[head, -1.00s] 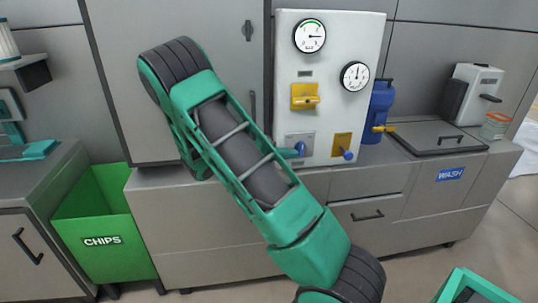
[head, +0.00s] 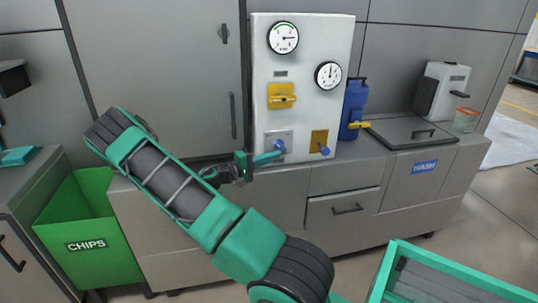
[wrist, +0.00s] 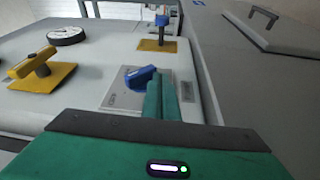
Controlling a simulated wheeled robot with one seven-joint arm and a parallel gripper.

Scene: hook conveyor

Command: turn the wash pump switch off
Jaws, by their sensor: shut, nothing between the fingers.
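The white control panel (head: 305,110) stands on the counter against the wall. Low on it, a blue switch knob (head: 279,146) sits on a grey plate, also seen in the wrist view (wrist: 138,76). To its right, a blue knob (head: 325,150) sits on a yellow plate, also in the wrist view (wrist: 162,20). The labels are too small to read, so I cannot tell which is the wash pump switch. My gripper (head: 275,157) is shut and empty. Its fingertips (wrist: 160,80) are right beside the grey-plate knob; I cannot tell whether they touch.
A yellow handle (head: 282,96) and two gauges (head: 283,38) are higher on the panel. A blue container (head: 353,108) with a yellow spout stands close on the right. The lidded WASH unit (head: 411,132) is further right. A green CHIPS bin (head: 90,230) stands lower left.

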